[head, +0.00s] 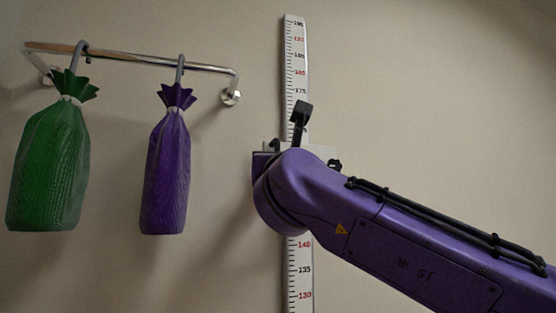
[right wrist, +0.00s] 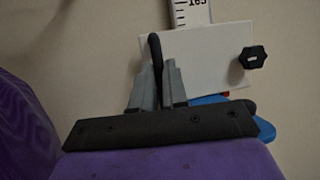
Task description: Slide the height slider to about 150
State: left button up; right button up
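The height scale (head: 296,60) is a white vertical ruler with black and red numbers on the wall. The slider (head: 322,151) is a pale plate across it, mostly hidden by my purple right arm. In the right wrist view the slider plate (right wrist: 212,62) has a black knob (right wrist: 256,57) at its right, and 165 shows just above the plate. My right gripper (right wrist: 159,88) has its grey fingers closed on either side of a black upright handle (right wrist: 155,48) in front of the plate. My left gripper is not in view.
A metal rail (head: 130,57) on the wall at the left carries a green wrapped bag (head: 48,165) and a purple wrapped bag (head: 166,170) on hooks. The wall right of the scale is bare. Below my arm the scale shows 140 to 130.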

jog(key=o, duration=0.3)
jog(key=shift+w, duration=0.15)
jog(key=shift+o, duration=0.2)
jog(key=shift+w+f, duration=0.1)
jog(key=shift+w, duration=0.05)
jog(key=b+v, duration=0.5)
jog(key=v, duration=0.5)
jog(key=shift+s, duration=0.3)
